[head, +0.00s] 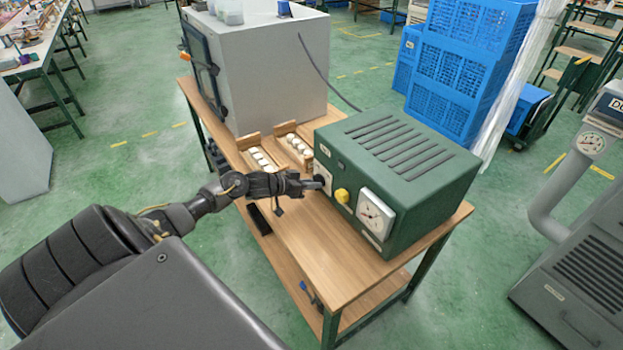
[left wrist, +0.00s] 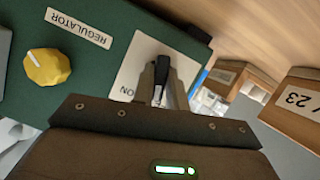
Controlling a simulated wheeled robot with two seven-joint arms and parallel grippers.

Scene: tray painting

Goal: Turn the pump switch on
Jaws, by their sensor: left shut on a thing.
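The green pump box (head: 395,165) stands on the right part of the wooden bench. Its front carries a white switch plate (left wrist: 140,55) with an "ON" label and a black switch lever (left wrist: 162,68). My left gripper (head: 318,184) reaches the front of the box at its left end. In the left wrist view, which is turned upside down, the fingers (left wrist: 160,86) are shut on the black lever. The fingers hide part of the lever and plate, so its exact position is hard to tell. My right gripper is out of view.
A yellow regulator knob (head: 342,196) and a white gauge (head: 375,213) sit right of the switch. Wooden trays of white pieces (head: 262,160) lie left of the box. A grey cabinet (head: 270,70) stands behind. The bench front (head: 325,255) is clear.

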